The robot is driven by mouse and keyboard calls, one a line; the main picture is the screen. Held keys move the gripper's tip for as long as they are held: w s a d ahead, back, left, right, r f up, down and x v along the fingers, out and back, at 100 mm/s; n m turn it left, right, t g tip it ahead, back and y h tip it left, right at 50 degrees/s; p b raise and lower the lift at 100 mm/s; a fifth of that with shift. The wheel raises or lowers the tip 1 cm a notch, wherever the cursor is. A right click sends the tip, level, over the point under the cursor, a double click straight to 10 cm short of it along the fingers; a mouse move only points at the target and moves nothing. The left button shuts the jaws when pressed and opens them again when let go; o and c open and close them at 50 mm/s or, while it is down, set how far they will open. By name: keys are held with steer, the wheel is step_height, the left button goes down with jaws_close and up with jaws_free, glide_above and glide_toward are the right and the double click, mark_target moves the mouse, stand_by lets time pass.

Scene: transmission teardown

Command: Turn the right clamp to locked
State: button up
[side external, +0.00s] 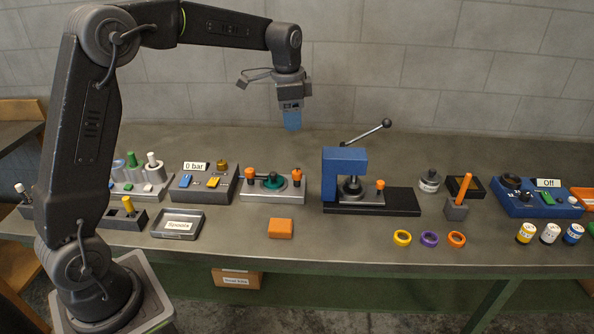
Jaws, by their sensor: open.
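A grey fixture plate (273,197) stands on the bench in the side external view, with a dark part with a green ring (272,182) in its middle. An orange-topped clamp stands at each end, the left clamp (250,175) and the right clamp (297,176). Which way each clamp is turned is too small to tell. My gripper (292,128) has blue fingertips and points down. It hangs in the air above the right clamp and appears apart from it. It is open; no held thing shows, though the fingers overlap from this side.
A blue press (345,163) with a long lever (365,134) stands just right of the fixture. A "0 bar" box (195,183) is to its left. An orange block (281,228) lies in front. Bench space between block and coloured rings (428,239) is clear.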

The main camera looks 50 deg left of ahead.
steer(key=m+g, duration=0.1)
steer(key=m, duration=0.1)
glide_toward(297, 172)
step_height(297, 172, down, 9)
steer(key=shift+w+a+f, duration=0.1)
steer(key=shift+f, duration=0.1)
steer(key=shift+c, duration=0.4)
steer(key=c, duration=0.9)
steer(key=shift+o, duration=0.2)
